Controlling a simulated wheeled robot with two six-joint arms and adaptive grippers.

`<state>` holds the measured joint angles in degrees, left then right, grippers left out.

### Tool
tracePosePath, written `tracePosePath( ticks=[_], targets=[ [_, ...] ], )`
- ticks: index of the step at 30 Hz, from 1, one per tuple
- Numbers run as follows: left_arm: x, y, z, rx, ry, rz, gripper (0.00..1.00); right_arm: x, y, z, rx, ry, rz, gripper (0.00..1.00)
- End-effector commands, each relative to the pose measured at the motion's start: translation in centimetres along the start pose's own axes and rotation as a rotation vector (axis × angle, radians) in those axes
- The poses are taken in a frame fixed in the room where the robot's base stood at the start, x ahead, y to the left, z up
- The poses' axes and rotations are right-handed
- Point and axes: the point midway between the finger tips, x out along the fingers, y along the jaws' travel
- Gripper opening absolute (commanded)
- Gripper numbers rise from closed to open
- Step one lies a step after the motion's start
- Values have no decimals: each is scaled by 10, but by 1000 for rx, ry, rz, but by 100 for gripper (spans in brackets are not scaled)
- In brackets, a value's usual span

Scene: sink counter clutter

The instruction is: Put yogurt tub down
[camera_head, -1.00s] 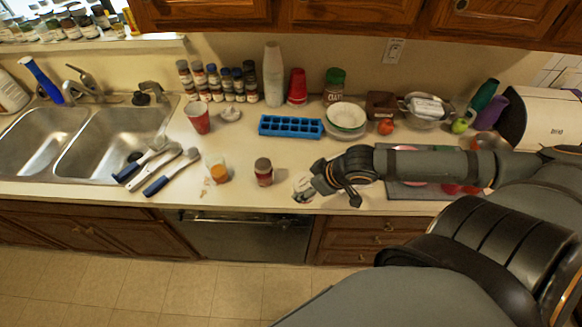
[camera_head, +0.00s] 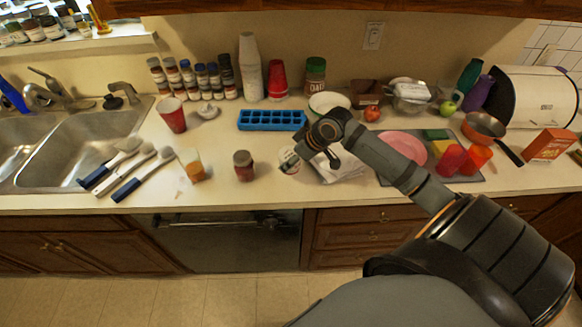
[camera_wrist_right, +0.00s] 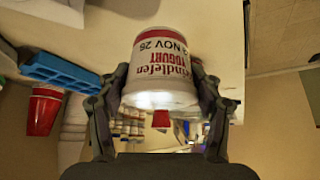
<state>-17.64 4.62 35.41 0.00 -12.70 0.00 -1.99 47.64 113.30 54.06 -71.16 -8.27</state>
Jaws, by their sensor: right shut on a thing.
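The yogurt tub, white with red lettering, is between the fingers of my right gripper (camera_wrist_right: 160,105) in the right wrist view, where the tub (camera_wrist_right: 162,62) fills the upper middle. In the head view my right gripper (camera_head: 303,153) is over the front middle of the counter, and the tub (camera_head: 289,160) shows partly at its left. I cannot tell whether the tub's base touches the counter. My left gripper is out of view.
A small dark-lidded jar (camera_head: 244,166) stands left of the tub, with a blue ice tray (camera_head: 272,120) behind. Pink plate (camera_head: 403,146) and red cups (camera_head: 452,160) are further right. Bare counter separates jar and tub.

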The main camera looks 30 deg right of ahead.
Motion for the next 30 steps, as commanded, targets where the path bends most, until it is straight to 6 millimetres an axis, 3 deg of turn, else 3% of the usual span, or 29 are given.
tracePosePath(
  ticks=[4,15,26,27,30],
  targets=[
    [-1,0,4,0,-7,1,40,8,6,0,0,1,2,27],
    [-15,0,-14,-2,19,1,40,40,10,18,1,-1,1,27],
    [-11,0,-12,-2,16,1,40,45,10,21,0,0,3,27],
    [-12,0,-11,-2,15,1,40,44,11,21,-1,-1,3,70],
    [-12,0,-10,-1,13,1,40,44,11,20,-1,-1,3,84]
  ],
)
